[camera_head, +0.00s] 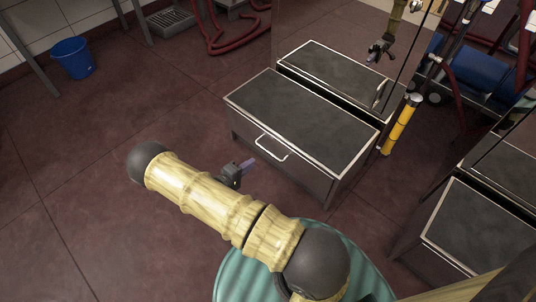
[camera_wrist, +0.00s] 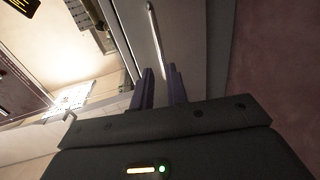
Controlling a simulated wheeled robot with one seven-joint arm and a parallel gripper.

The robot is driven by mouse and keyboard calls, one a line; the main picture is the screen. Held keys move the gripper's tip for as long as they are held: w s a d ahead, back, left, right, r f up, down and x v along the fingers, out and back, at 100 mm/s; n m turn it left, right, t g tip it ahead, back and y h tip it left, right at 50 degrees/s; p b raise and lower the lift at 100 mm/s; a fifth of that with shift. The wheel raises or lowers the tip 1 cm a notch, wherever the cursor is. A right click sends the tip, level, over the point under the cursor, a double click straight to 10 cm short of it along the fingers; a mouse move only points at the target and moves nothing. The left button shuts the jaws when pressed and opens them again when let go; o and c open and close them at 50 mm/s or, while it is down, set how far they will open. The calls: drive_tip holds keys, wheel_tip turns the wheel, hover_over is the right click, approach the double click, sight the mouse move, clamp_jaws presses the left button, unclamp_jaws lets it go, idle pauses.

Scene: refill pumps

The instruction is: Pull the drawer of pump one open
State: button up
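A low grey box with a dark top and pale metal edges stands right of centre in the head view. Its front is a drawer (camera_head: 295,160) that looks shut, with a pale bar handle (camera_head: 271,148). I see no label telling which pump it is. My gripper (camera_head: 248,165) is in front of the drawer, just left of the handle in the picture. My arm hides part of the gripper.
A shiny upright panel (camera_head: 350,30) behind the box mirrors it and my arm. A similar box (camera_head: 478,232) stands at the right. A yellow post (camera_head: 401,124) rises by the drawer's right corner. A blue bucket (camera_head: 73,57) stands far left. The floor left of the drawer is clear.

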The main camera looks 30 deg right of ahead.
sight(268, 151)
drive_tip(key=b+x, duration=0.4)
drive_tip(key=x, duration=0.7)
drive_tip(key=shift+c, duration=0.4)
clamp_jaws()
